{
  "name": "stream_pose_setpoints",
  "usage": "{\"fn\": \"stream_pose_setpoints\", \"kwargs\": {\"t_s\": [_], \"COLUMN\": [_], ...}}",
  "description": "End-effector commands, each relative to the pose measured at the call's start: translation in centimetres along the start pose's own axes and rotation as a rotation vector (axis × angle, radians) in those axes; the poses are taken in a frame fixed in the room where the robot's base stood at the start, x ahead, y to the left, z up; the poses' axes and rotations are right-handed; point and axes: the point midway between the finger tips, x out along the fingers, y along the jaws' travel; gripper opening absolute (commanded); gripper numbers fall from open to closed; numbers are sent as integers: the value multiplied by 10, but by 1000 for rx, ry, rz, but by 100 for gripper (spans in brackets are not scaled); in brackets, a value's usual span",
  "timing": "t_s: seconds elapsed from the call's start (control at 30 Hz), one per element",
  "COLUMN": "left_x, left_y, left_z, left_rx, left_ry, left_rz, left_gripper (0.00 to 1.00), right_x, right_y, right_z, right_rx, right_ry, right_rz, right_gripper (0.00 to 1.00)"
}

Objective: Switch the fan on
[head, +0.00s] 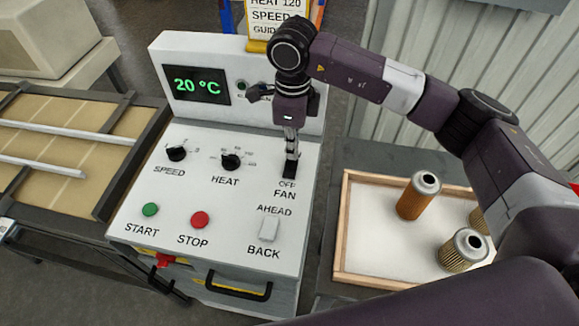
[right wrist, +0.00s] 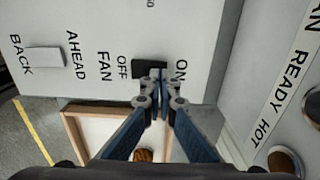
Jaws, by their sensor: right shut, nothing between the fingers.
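The fan switch (head: 289,171) is a small black rocker on the white sloping panel, above the label FAN. It also shows in the right wrist view (right wrist: 141,69), between the words OFF and ON. My right gripper (head: 291,158) comes down from above onto the switch, its fingers shut and empty. In the right wrist view its fingertips (right wrist: 157,76) lie over the ON end of the switch and hide part of it. I cannot tell whether they touch it or which way the rocker is tipped. My left gripper is not in view.
The panel also has a SPEED knob (head: 176,153), a HEAT knob (head: 231,161), a green START button (head: 150,210), a red STOP button (head: 200,219) and an AHEAD/BACK switch (head: 268,229). The display (head: 196,85) reads 20 °C. A wooden tray (head: 340,235) with filter cartridges stands at right.

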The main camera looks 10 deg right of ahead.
Motion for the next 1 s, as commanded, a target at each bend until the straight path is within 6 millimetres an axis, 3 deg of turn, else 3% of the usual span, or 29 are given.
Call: {"fn": "stream_pose_setpoints", "kwargs": {"t_s": [1.0], "left_x": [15], "left_y": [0], "left_z": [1], "left_rx": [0], "left_ry": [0], "left_rz": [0], "left_gripper": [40], "right_x": [16], "right_y": [0], "right_z": [0], "right_rx": [0], "right_ry": [0], "right_rz": [0], "right_gripper": [0]}}
